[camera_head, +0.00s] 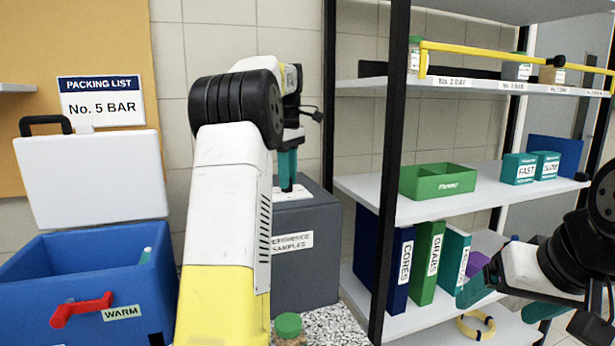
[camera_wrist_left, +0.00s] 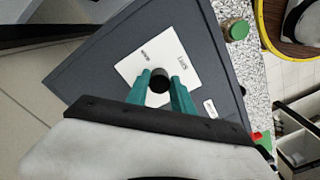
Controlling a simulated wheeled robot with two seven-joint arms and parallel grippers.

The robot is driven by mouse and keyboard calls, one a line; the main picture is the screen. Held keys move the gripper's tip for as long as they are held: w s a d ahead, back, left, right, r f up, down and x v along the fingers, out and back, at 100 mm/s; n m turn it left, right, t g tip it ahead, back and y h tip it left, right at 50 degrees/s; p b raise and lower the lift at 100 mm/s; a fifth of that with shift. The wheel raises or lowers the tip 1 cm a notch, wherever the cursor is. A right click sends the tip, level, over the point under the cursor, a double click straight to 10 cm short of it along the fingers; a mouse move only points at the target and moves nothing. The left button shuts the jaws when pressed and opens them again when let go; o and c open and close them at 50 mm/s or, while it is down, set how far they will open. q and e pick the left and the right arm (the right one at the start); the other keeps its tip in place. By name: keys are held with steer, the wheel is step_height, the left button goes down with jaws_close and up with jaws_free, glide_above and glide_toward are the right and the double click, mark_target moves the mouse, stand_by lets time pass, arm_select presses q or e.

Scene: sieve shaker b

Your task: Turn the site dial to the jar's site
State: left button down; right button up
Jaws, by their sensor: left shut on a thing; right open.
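The site dial is a round black knob (camera_wrist_left: 159,84) on a white plate (camera_wrist_left: 135,62) on top of the grey reference samples box (camera_head: 305,225). My left gripper (camera_head: 288,182) reaches down onto it, and in the left wrist view its teal fingers are shut on the knob from both sides. The plate has small markings, too small to read surely; any pointer is hidden. A jar with a green lid (camera_head: 288,325) stands beside the box on the speckled counter; it also shows in the left wrist view (camera_wrist_left: 237,29). My right gripper (camera_head: 508,300) is open at the right, near the lower shelf.
A blue cooler (camera_head: 85,265) with a raised white lid and red latch stands at left. A packing list (camera_head: 101,100) reads No. 5 BAR. A shelf rack (camera_head: 450,200) at right holds a green tray, binders and small boxes. A dark post stands right of the box.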

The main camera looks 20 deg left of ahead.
arm_select(q)
steer(key=shift+m, duration=0.3)
steer(key=m, duration=0.3)
steer(key=shift+m, duration=0.4)
steer(key=m, duration=0.4)
steer(key=shift+s, duration=0.1)
steer(key=m, duration=0.5)
steer(key=shift+a, duration=0.1)
steer(key=m, duration=0.4)
steer(key=shift+a, duration=0.1)
steer(key=shift+m, duration=0.3)
steer(key=c, duration=1.1)
jaws_free()
